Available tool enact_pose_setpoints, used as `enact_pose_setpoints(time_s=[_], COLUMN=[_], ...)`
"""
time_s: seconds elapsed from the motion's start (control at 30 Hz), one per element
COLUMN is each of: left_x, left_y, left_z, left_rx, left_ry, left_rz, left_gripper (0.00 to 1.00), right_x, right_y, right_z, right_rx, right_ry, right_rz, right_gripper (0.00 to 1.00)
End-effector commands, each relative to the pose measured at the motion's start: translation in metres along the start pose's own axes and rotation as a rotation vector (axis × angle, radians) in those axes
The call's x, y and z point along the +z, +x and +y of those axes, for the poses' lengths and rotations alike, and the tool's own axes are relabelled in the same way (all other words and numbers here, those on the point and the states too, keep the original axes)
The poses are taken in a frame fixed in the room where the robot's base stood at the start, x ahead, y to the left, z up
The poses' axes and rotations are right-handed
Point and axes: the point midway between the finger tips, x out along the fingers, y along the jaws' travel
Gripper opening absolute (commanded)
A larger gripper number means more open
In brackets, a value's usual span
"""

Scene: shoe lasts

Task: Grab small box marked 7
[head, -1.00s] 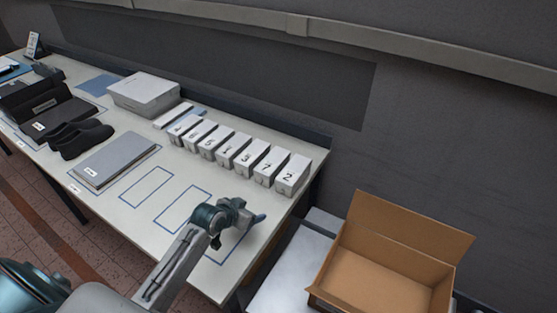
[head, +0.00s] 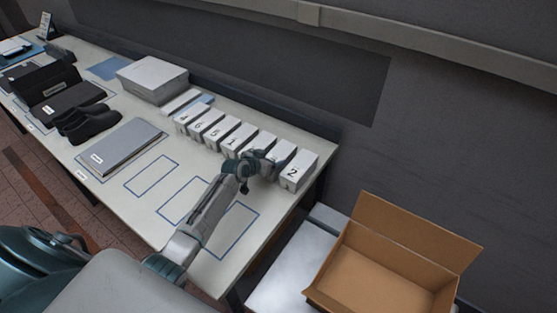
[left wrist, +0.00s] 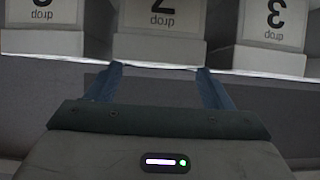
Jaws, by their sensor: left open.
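The small white box marked 7 (head: 285,150) stands in the row of numbered boxes on the table, second from the right end. My left gripper partly covers it in the head view. In the left wrist view, the box (left wrist: 160,35) is upside down in the picture, centred just beyond my fingertips. My left gripper (left wrist: 159,70) is open, with nothing between its two blue fingers. In the head view, my left gripper (head: 270,160) is at the front of the box. I cannot tell whether it touches it. My right gripper is not in view.
The box marked 2 (head: 298,170) stands right of it and the box marked 3 (left wrist: 275,25) on its other side, both close. A grey case (head: 122,145) and black shoes (head: 85,124) lie further left. An open cardboard box (head: 375,270) stands right of the table.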

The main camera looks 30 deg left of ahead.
Motion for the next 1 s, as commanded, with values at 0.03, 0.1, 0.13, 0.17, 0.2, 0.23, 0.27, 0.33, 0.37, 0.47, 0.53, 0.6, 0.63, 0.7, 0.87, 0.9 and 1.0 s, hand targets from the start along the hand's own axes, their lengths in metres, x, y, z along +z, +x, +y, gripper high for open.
enact_pose_setpoints(time_s=[0.03,0.1,0.13,0.17,0.2,0.23,0.27,0.33,0.37,0.47,0.53,0.6,0.63,0.7,0.87,0.9,1.0], left_x=[-0.004,-0.004,-0.005,-0.004,-0.004,-0.003,-0.003,-0.003,-0.002,-0.001,-0.001,-0.001,-0.001,-0.001,-0.001,-0.001,-0.001], left_y=[0.004,0.013,0.016,0.02,0.025,0.028,0.031,0.037,0.039,0.043,0.044,0.044,0.044,0.044,0.044,0.044,0.043], left_z=[0.002,0.003,0.003,0.003,0.003,0.003,0.003,0.003,0.003,0.003,0.003,0.003,0.003,0.003,0.003,0.003,0.003], left_rx=[0.001,0.001,0.001,0.001,0.001,0.002,0.001,0.002,0.001,0.001,0.0,0.0,0.0,0.0,0.001,0.001,0.0], left_ry=[-0.005,-0.004,-0.005,-0.004,-0.004,-0.004,-0.004,-0.004,-0.003,-0.002,-0.002,-0.001,-0.001,-0.001,-0.001,-0.001,-0.001], left_rz=[0.0,-0.001,-0.001,-0.001,-0.001,-0.001,-0.001,0.0,-0.001,-0.001,0.0,0.0,0.0,0.0,0.0,0.0,0.001], left_gripper=[0.75,0.75,0.75,0.75,0.75,0.75,0.75,0.75,0.75,0.75,0.75,0.75,0.75,0.75,0.49,0.41,0.36], right_x=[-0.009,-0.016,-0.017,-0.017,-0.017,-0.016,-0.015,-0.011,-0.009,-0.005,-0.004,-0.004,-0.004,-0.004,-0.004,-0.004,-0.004], right_y=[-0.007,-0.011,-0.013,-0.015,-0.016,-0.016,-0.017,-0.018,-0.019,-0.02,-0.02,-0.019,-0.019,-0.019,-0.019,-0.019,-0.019], right_z=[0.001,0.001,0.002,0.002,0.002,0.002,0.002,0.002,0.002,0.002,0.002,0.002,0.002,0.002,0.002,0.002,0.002], right_rx=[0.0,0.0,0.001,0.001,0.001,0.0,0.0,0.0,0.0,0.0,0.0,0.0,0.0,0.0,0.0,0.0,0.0], right_ry=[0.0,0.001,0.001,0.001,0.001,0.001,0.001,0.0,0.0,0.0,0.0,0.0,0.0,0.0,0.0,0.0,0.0], right_rz=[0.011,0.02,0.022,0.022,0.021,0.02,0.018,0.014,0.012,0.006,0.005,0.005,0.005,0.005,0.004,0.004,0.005], right_gripper=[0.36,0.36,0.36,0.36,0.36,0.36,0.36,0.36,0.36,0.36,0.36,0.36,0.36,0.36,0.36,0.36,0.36])
